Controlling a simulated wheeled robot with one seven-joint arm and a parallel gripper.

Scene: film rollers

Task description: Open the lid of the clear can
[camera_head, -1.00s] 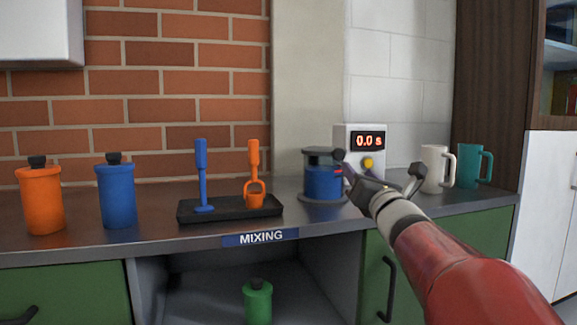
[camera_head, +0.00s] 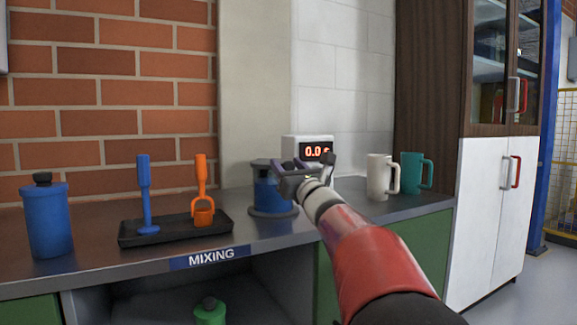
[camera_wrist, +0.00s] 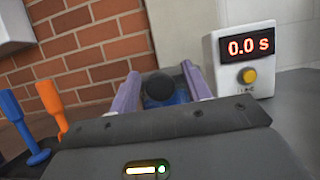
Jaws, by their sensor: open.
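The clear can (camera_head: 268,197) stands on the counter with blue contents and a dark lid (camera_head: 262,164). It appears to sit on a round grey base. My gripper (camera_head: 300,168) is open at the can's right, near lid height, and covers part of the can in the head view. In the wrist view the lid's round black knob (camera_wrist: 159,88) shows between my two purple fingers (camera_wrist: 162,78), with blue below it. I cannot tell whether the fingers touch it. The lid looks closed.
A box with a red "0.0 s" display and yellow button (camera_wrist: 246,60) stands behind, right of the can. White (camera_head: 381,177) and teal (camera_head: 414,173) mugs stand further right. A black tray (camera_head: 176,228) with blue and orange tools and a blue bottle (camera_head: 47,218) are at left.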

